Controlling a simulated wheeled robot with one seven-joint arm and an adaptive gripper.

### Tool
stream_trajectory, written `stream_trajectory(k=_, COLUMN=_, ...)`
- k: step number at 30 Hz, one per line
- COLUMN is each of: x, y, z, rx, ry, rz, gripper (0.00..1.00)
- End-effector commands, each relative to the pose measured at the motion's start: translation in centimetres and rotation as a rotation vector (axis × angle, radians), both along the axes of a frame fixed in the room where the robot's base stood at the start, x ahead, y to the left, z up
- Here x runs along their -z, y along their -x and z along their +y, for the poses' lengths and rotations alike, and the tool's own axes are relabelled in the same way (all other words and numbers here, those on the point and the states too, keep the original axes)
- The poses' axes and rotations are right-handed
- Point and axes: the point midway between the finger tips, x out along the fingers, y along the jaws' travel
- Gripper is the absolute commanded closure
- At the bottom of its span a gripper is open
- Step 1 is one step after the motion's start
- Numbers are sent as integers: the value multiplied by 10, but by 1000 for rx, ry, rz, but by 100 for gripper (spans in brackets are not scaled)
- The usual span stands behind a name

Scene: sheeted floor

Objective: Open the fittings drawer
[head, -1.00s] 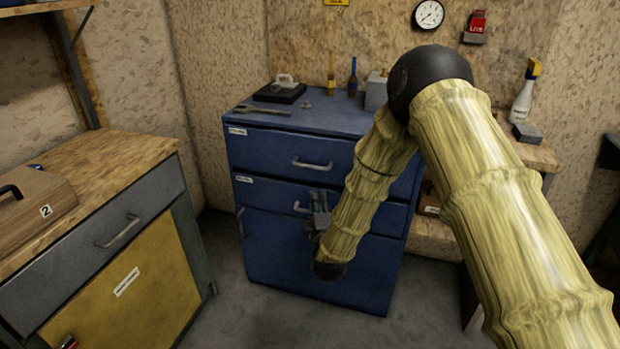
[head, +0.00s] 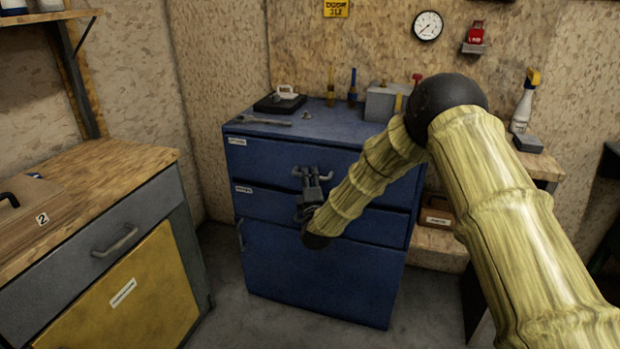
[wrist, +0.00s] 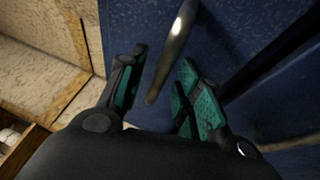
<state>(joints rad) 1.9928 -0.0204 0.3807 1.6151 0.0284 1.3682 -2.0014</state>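The blue cabinet (head: 330,262) has two drawers above a door, all shut. The upper drawer (head: 262,160) and lower drawer (head: 268,205) carry white labels (head: 237,141) too small to read, so I cannot tell which is the fittings drawer. My gripper (head: 312,174) is at the upper drawer's handle (head: 324,168), partly covering it. In the wrist view, my gripper (wrist: 164,62) is open, with that metal handle (wrist: 173,45) between its fingers and a gap visible on the sides. The lower drawer's handle is hidden behind my gripper in the head view.
A wrench (head: 262,120), a black box (head: 280,103) and a grey box (head: 385,103) lie on the cabinet top. A grey-and-yellow cabinet (head: 130,290) with a wooden top stands left. A bench with a spray bottle (head: 524,105) is at right. Floor is clear in front.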

Motion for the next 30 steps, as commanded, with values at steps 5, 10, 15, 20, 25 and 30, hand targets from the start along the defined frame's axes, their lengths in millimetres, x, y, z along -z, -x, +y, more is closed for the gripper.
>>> stream_trajectory(k=5, x=-2, y=-9, z=0, rx=1, ry=0, rz=0, gripper=66)
stream_trajectory(k=10, x=-2, y=-10, z=0, rx=1, ry=1, rz=0, gripper=66)
stream_trajectory(k=15, x=-2, y=-10, z=0, rx=1, ry=0, rz=0, gripper=75)
stream_trajectory(k=20, x=-2, y=-10, z=0, rx=1, ry=0, rz=0, gripper=100)
stream_trajectory(k=25, x=-2, y=-10, z=0, rx=1, ry=0, rz=0, gripper=100)
stream_trajectory(k=30, x=-2, y=-7, z=0, rx=2, ry=1, rz=0, gripper=100)
